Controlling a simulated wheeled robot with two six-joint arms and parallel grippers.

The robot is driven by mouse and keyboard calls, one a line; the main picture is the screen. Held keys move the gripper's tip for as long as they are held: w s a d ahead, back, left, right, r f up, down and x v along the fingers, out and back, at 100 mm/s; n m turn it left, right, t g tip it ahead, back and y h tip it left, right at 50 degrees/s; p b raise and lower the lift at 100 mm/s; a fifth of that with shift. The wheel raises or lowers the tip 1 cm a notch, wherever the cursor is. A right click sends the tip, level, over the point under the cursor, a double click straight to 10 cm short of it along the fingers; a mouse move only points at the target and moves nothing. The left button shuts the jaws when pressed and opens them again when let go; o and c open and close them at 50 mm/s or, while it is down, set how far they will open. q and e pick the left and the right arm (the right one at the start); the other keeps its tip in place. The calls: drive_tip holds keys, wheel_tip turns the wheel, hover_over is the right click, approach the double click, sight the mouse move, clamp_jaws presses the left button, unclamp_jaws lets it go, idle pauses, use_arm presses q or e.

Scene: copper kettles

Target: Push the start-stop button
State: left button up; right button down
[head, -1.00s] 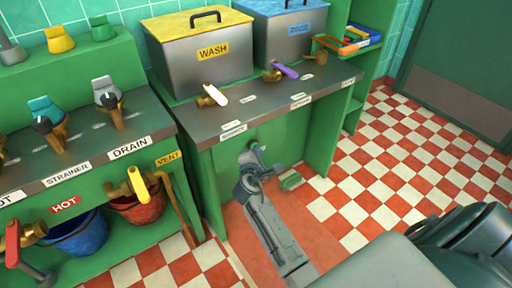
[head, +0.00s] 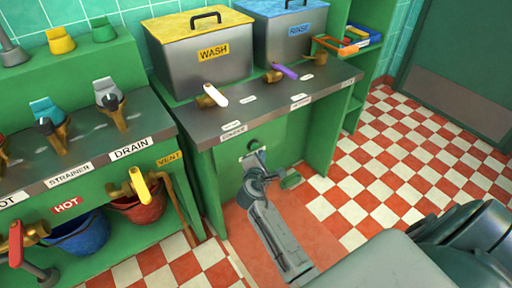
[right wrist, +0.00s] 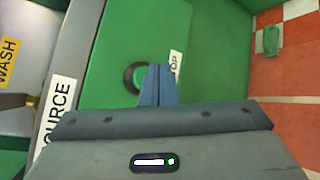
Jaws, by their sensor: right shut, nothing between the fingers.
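The start-stop button is a round green button in a dark ring on the green front panel below the counter. It shows in the head view (head: 253,144) and in the right wrist view (right wrist: 134,78). A white label ending in "OP" (right wrist: 175,66) is beside it, partly hidden by my fingers. My right gripper (head: 259,157) is shut and empty, its fingertips just in front of the panel. In the right wrist view the fingertips (right wrist: 158,70) overlap the ring's right edge. I cannot tell whether they touch it. My left gripper is not in view.
The grey counter (head: 268,108) overhangs the panel and carries the wash box (head: 200,75), the rinse box (head: 284,45) and taps. A small green block (head: 292,180) lies right of my gripper. Open checkered floor (head: 370,185) extends to the right.

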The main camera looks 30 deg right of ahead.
drive_tip(key=s, duration=0.2)
drive_tip(key=s+p, duration=0.1)
drive_tip(key=s, duration=0.1)
drive_tip(key=s+p, duration=0.1)
drive_tip(key=shift+s+d, duration=0.25)
drive_tip(key=shift+s, duration=0.15)
idle(1.4)
